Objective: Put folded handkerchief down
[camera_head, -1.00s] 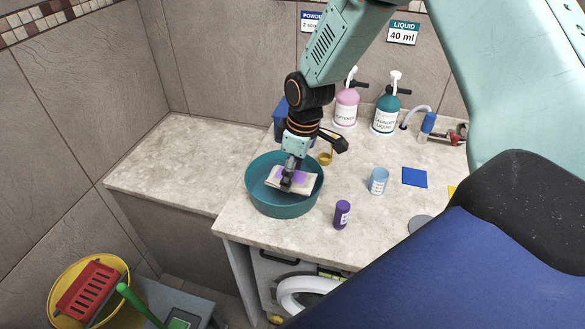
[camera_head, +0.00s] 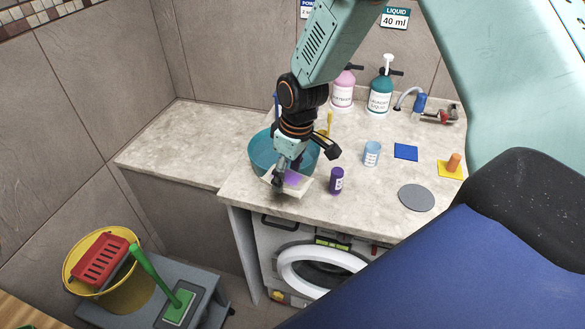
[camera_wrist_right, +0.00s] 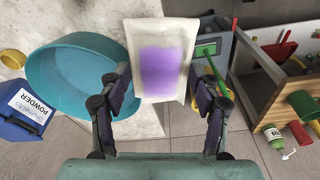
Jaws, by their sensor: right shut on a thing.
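The folded handkerchief (camera_head: 298,187), off-white with a purple patch, is in my right gripper (camera_head: 280,178) in the head view. It hangs over the front rim of the teal basin (camera_head: 258,152), partly outside it. The gripper's fingers hide part of the cloth. In the right wrist view the handkerchief (camera_wrist_right: 163,70) lies between the two fingers of my right gripper (camera_wrist_right: 160,95), with the basin (camera_wrist_right: 75,70) at its left. My left gripper is not in view.
A purple bottle (camera_head: 336,181) stands close right of the handkerchief. A light-blue cup (camera_head: 371,154), blue square (camera_head: 406,152) and grey disc (camera_head: 416,197) lie farther right. The left counter (camera_head: 185,140) is bare. A washing machine (camera_head: 315,265) is below the counter.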

